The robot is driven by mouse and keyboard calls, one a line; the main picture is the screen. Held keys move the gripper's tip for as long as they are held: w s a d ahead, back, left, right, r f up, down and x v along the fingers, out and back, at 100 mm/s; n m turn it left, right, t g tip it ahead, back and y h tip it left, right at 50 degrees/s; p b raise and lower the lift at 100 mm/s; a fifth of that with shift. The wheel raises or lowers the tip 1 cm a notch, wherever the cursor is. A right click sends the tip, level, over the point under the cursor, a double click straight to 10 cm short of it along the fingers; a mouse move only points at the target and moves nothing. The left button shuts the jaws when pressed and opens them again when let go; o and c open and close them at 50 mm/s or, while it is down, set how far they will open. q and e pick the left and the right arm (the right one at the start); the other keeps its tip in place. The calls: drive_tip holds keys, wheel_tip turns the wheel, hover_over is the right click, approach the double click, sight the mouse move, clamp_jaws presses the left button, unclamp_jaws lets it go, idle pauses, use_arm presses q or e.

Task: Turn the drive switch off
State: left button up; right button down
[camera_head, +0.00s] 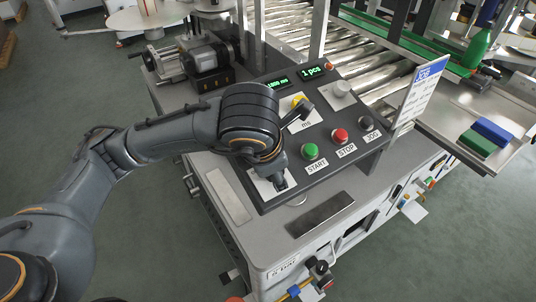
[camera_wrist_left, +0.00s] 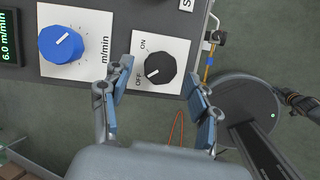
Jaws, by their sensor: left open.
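The drive switch (camera_wrist_left: 160,68) is a black rotary knob on a white plate marked ON and OFF in the left wrist view. Its white mark points down-left toward OFF. My left gripper (camera_wrist_left: 155,76) is open, one blue-padded finger on each side of the knob, apart from it as far as I can see. In the head view my left gripper (camera_head: 280,182) is at the near-left corner of the dark control panel (camera_head: 300,183), over the white plate (camera_head: 262,186), and hides most of the switch. My right gripper is not in view.
A blue m/min knob (camera_wrist_left: 61,44) sits left of the switch. The green START button (camera_head: 310,151), red STOP button (camera_head: 340,135) and black JOG button (camera_head: 366,123) line the panel's near edge. A white sign (camera_head: 421,88) stands at its right end, by the rollers.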

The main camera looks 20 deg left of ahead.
use_arm(q)
drive_tip(key=v, duration=1)
drive_tip(key=shift+s+r, duration=0.15)
drive_tip(key=shift+r, duration=0.05)
